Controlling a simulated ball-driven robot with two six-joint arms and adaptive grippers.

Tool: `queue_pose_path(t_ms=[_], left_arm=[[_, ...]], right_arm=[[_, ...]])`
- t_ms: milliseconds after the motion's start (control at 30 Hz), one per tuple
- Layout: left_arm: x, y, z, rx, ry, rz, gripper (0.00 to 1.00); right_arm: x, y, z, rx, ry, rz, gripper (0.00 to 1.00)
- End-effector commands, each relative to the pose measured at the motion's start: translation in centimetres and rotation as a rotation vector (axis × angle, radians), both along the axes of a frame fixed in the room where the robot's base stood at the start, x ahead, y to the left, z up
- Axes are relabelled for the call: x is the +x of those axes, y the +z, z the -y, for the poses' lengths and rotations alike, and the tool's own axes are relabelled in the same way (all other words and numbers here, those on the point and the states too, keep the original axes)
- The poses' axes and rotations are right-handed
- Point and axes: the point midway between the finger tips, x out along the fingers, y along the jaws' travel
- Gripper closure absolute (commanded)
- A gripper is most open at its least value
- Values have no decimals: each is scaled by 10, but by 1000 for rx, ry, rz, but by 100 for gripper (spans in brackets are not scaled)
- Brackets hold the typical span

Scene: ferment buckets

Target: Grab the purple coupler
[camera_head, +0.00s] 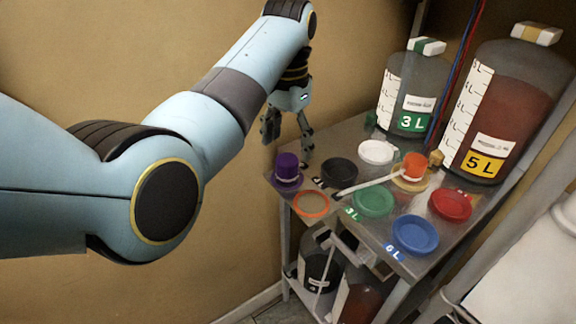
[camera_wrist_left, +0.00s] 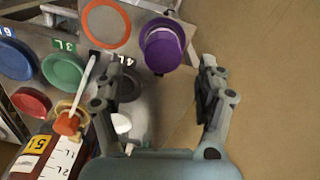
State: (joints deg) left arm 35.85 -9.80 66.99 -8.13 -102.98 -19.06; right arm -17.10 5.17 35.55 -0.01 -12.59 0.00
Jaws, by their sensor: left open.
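The purple coupler (camera_head: 287,168) stands at the left edge of the metal table top in the head view. In the left wrist view the purple coupler (camera_wrist_left: 163,48) shows beyond the fingertips, roughly between them. My left gripper (camera_head: 287,142) is open and empty, above and just behind the coupler, with its fingers pointing down. The left wrist view shows its two fingers (camera_wrist_left: 160,85) spread apart, not touching the coupler. My right gripper is in neither view.
Near the coupler lie an orange ring (camera_head: 311,204), a black lid (camera_head: 339,172) and a green lid (camera_head: 373,201). A blue lid (camera_head: 415,235), a red lid (camera_head: 450,205) and a white lid (camera_head: 376,152) lie further right. The 3L bottle (camera_head: 413,90) and 5L bottle (camera_head: 505,100) stand behind.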

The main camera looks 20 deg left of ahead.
Motion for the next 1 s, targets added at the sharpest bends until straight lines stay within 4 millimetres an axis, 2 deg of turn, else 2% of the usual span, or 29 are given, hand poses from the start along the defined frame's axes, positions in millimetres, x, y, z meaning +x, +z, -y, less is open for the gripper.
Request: queue_pose_path(t_ms=[167, 433, 533, 733, 767, 1000], left_arm=[[-1, -15, -1, 0, 0, -3, 27], [-1, -55, -5, 1, 0, -3, 27], [-1, -62, -5, 1, 0, -2, 27], [0, -63, -4, 0, 1, 0, 27], [0, -62, -4, 0, 1, 0, 28], [0, -62, -4, 0, 1, 0, 59]], right_arm=[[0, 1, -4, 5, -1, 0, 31], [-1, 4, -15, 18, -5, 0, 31], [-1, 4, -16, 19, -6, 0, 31], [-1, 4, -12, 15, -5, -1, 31], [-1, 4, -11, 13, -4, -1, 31], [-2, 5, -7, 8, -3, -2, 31]])
